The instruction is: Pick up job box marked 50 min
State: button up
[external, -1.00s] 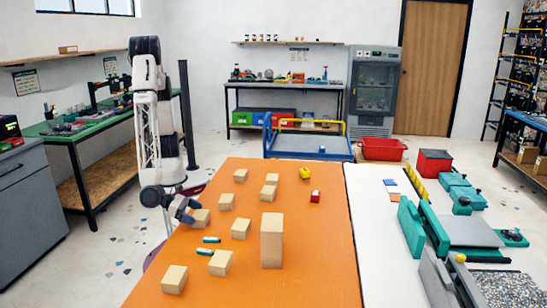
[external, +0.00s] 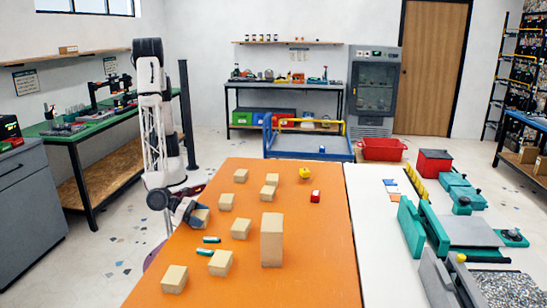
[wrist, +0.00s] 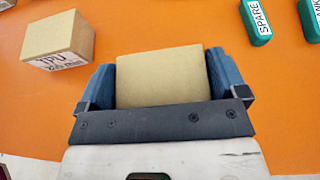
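A plain tan job box (wrist: 160,80) lies between the two blue fingers of my gripper (wrist: 162,85) in the wrist view. The fingers flank it closely on both sides, with almost no gap showing; I cannot tell if they press on it. Its marking is hidden. In the external view my gripper (external: 190,212) is down at this box (external: 202,214), at the left edge of the orange table. Another box (wrist: 58,38) to the left in the wrist view is marked TPU, with a time that is hard to read. The markings of the other boxes are not readable in the external view.
Several tan boxes stand on the orange table (external: 310,255), including a tall one (external: 272,240) and one near the front (external: 174,279). Teal labelled tags, one reading SPARE (wrist: 255,20), lie close by. A yellow item (external: 305,173) and a red item (external: 315,196) lie farther back.

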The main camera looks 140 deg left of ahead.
aim_at(200, 214)
jog(key=c, duration=0.6)
jog(key=shift+c, duration=0.2)
jog(key=shift+r, duration=0.1)
jog(key=shift+r, duration=0.85)
jog(key=shift+s+r, duration=0.1)
jog(key=shift+r, duration=0.85)
jog(key=s+a+r, duration=0.1)
jog(key=s+a, duration=0.1)
jog(key=s, duration=1.3)
jog(key=shift+s, duration=0.3)
jog(key=shift+a+r, duration=0.1)
